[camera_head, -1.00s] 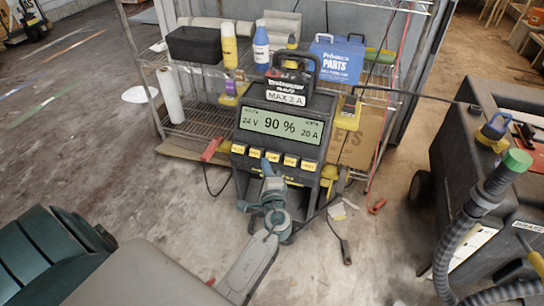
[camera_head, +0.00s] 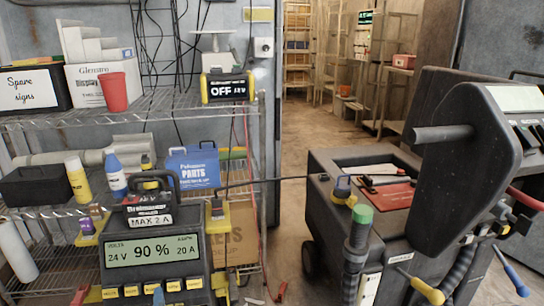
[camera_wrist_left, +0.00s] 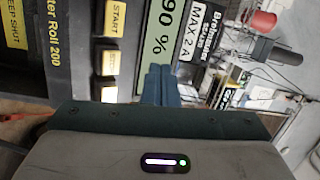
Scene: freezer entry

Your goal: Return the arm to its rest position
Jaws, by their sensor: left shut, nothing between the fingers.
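My left gripper (camera_head: 158,296) shows only as a small blue-grey tip at the bottom edge of the head view, in front of the charger's button row. In the left wrist view its two teal fingers (camera_wrist_left: 160,85) are together with nothing between them, pointing at the charger front. The black battery charger (camera_head: 205,262) stands on the left; its display (camera_head: 152,251) reads 24 V, 90 %, 20 A. The left wrist view shows its START button (camera_wrist_left: 114,18) and part of the display (camera_wrist_left: 165,30). Most of my left arm is out of the head view. My right gripper is not seen.
A wire shelf (camera_head: 150,105) with bottles, a blue parts case (camera_head: 193,168) and a red cup (camera_head: 114,92) stands behind the charger. A dark machine (camera_head: 330,175) with hoses and a handle fills the right. Open floor (camera_head: 310,125) leads back between them.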

